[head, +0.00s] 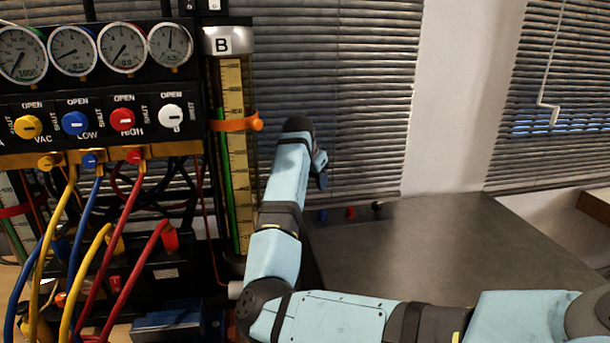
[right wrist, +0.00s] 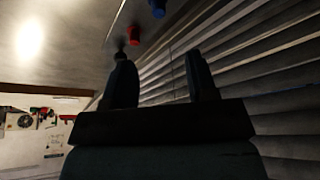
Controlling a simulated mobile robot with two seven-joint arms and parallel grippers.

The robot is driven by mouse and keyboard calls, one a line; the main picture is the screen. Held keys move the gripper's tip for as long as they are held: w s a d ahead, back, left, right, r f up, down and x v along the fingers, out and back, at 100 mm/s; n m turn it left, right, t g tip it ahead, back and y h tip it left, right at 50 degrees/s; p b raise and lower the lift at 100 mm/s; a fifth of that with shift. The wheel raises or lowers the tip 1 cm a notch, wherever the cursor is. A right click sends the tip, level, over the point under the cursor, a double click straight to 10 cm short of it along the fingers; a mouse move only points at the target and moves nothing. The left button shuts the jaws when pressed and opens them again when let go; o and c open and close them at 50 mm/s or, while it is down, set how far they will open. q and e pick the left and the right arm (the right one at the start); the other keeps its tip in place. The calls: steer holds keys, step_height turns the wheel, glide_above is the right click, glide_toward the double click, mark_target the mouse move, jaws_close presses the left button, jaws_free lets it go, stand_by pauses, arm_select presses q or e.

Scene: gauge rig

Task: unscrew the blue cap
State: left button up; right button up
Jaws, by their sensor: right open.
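A small blue cap (head: 323,215) stands at the back edge of the grey bench top, left of a red cap (head: 350,212) and a black cap (head: 377,206). In the right wrist view the blue cap (right wrist: 158,8) is at the top edge, partly cut off, beyond the fingertips. My right gripper (head: 321,172) is by the blinds, above and apart from the blue cap. Its two fingers are spread with nothing between them, as the right wrist view (right wrist: 157,60) shows. My left gripper is not in view.
The gauge rig (head: 105,85) with dials, knobs and coloured hoses fills the left. Tube B (head: 233,170) with an orange clamp (head: 236,124) stands close left of my right arm. Blinds (head: 360,90) rise behind the caps. The bench top (head: 440,240) is clear on the right.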

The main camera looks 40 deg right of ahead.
mark_target(321, 210)
steer(key=b+x, duration=0.2)
steer(key=x, duration=1.1)
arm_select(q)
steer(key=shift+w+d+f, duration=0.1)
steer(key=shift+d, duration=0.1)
arm_select(e)
steer(key=c, duration=1)
steer(key=shift+o, duration=0.2)
steer(key=r+n+p, duration=0.1)
steer(key=p, duration=0.2)
steer(key=shift+s, duration=0.15)
steer(key=shift+n+t+p, duration=0.4)
steer(key=shift+n+p, duration=0.2)
steer(key=shift+p, duration=0.1)
steer(key=shift+f+n+y+p, duration=0.15)
steer(key=shift+n+y+p, duration=0.2)
steer(key=shift+p, duration=0.2)
steer(key=shift+f+n+t+p, duration=0.1)
steer(key=shift+n+t+p, duration=0.3)
steer(key=shift+n+p, duration=0.7)
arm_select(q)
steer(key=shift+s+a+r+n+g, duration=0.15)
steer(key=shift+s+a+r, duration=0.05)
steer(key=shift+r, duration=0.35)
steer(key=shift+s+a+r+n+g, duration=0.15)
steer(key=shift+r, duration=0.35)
arm_select(e)
steer(key=shift+a+f, duration=0.1)
steer(key=shift+f, duration=0.1)
